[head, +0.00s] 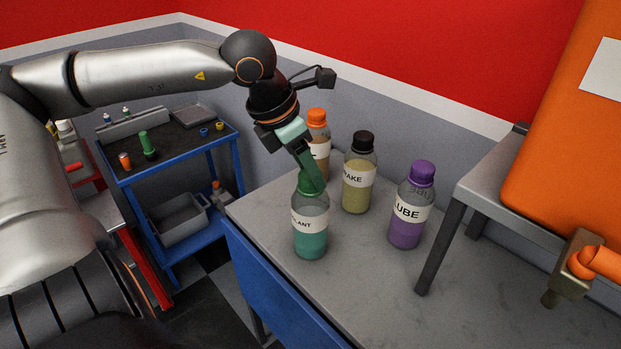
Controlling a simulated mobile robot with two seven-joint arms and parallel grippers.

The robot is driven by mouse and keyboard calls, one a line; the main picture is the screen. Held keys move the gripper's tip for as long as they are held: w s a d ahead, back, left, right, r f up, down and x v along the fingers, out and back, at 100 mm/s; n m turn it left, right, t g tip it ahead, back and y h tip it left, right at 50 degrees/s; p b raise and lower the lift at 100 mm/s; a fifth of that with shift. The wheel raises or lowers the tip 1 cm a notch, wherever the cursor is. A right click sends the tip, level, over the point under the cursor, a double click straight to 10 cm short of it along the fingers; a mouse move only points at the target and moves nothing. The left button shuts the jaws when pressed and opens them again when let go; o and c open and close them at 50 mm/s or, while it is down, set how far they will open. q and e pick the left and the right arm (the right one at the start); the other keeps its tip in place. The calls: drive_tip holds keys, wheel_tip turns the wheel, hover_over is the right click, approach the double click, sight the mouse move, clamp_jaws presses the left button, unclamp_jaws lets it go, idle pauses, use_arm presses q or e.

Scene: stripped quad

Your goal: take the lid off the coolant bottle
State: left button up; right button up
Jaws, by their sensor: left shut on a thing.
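The coolant bottle (310,240) stands upright near the left edge of the grey workbench, with teal liquid and a white label partly reading "LANT". Its green lid (307,183) is at the bottle's top, partly covered by my gripper. My left gripper (313,182) comes down from above, tilted, and is shut on the green lid. From this view I cannot tell whether the lid is still seated on the neck. My right gripper is not in view.
A grey stand (490,185) with an orange tank is at right. The workbench (360,265) is clear in front. A blue cart (180,160) stands left.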

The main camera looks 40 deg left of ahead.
use_arm(q)
clamp_jaws()
